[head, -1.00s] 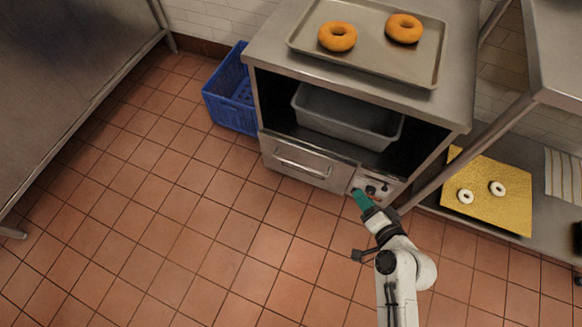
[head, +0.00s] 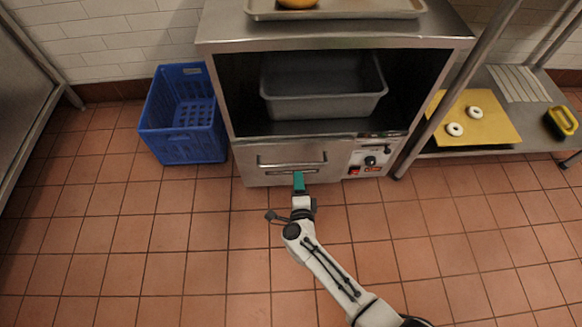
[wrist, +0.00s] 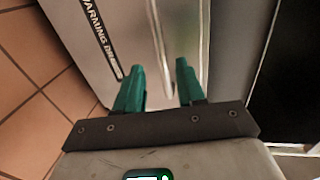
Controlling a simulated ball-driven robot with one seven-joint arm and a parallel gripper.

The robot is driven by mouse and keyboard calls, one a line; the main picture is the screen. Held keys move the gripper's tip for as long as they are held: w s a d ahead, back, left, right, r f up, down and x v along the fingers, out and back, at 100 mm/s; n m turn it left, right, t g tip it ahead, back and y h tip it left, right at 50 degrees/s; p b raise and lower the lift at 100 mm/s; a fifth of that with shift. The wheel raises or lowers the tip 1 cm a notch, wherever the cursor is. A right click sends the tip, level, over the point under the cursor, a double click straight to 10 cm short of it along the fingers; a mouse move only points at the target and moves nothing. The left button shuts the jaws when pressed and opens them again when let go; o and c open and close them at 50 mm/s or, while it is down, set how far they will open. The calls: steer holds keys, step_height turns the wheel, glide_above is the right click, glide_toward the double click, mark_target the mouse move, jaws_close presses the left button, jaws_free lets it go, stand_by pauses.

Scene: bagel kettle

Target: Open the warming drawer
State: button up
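The warming drawer (head: 262,177) is a flat metal front at the bottom of the steel cabinet, and it looks closed. Its long bar handle (head: 270,164) runs across the front. My gripper (head: 298,176), with green fingers, is at the drawer front just below the right part of the handle. In the wrist view my gripper (wrist: 160,66) is open, its two fingers apart, with the drawer front (wrist: 128,22) ahead and its printed label on the left. I cannot tell whether the bar is between the fingers or whether they touch it.
A grey tub (head: 322,104) sits in the open bay above. A blue crate (head: 184,146) stands left of the cabinet, near the drawer's side. The tiled floor (head: 180,240) in front is clear except for my arm.

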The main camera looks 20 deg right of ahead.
mark_target(297, 164)
steer(key=shift+b+x, duration=2)
steer(key=shift+x, duration=2.2)
steer(key=shift+r, duration=0.1)
steer(key=shift+c, duration=0.3)
jaws_close()
